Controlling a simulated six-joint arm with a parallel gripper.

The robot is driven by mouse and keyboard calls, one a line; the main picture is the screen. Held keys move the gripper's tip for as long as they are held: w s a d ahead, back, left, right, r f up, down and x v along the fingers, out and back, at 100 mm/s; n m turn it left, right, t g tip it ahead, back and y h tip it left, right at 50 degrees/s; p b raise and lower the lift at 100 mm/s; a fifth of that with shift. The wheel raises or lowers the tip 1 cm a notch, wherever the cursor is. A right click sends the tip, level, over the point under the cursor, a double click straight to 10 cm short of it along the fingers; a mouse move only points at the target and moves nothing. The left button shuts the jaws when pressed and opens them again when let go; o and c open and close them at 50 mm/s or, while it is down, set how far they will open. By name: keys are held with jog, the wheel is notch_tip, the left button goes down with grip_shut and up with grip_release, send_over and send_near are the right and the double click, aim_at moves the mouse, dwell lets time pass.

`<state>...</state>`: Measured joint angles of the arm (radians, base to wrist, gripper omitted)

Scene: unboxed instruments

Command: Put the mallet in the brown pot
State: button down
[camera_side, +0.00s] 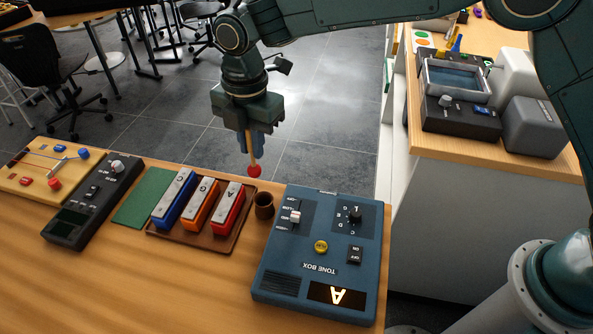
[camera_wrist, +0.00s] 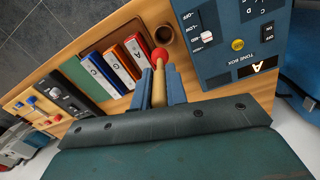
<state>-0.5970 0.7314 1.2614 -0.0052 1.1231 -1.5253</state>
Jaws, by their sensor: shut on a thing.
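The mallet (camera_side: 253,163) has a wooden stick and a red ball head that points down. My gripper (camera_side: 250,140) is shut on its stick and holds it in the air. In the wrist view the mallet (camera_wrist: 159,82) lies between the two blue-grey fingers of my gripper (camera_wrist: 160,88), with its red head beyond them. The brown pot (camera_side: 264,206) stands on the table, below and slightly right of the mallet head in the side view. In the wrist view the pot (camera_wrist: 164,34) is just beyond the head, and its opening looks empty.
A brown tray (camera_side: 206,241) with blue, orange and red chime bars is left of the pot. The blue tone box (camera_side: 318,255) stands close on its right. A green mat (camera_side: 144,197), a dark device (camera_side: 92,203) and a yellow board (camera_side: 30,183) lie further left.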

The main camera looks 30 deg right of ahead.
aim_at(260, 174)
jog(key=shift+s+d+r, duration=0.1)
jog(key=shift+d+r, duration=0.05)
jog(key=shift+d, duration=0.3)
jog(key=shift+f, duration=5.5)
jog(key=shift+f, duration=0.5)
jog(key=c, duration=1.3)
grip_release()
jog(key=shift+r, duration=0.15)
